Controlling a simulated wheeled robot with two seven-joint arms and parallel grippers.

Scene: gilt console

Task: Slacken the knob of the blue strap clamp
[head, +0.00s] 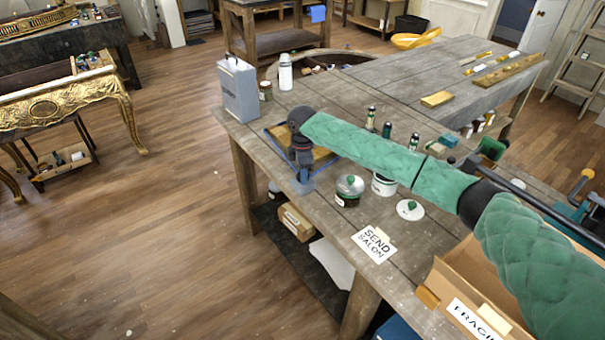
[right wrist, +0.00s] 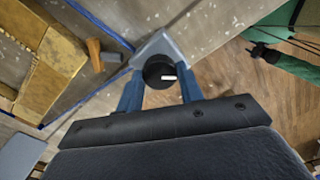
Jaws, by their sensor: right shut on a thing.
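The blue strap clamp shows in the right wrist view as a blue strap (right wrist: 101,23) running to a grey metal body (right wrist: 160,46). Its round black knob (right wrist: 153,74) with a white mark sits in front of that body. My right gripper (right wrist: 160,88) has its two blue fingers on either side of the knob and is shut on it. In the head view my right gripper (head: 303,174) points down at the near corner of the strapped wooden piece, and my arm hides part of it. My left gripper is in neither view.
A grey metal can (head: 238,90) and a white bottle (head: 285,72) stand behind the clamp. A lidded jar (head: 348,191), a white tin (head: 383,185) and a cardboard box (head: 440,278) stand to the right. The table's left edge is close to the clamp.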

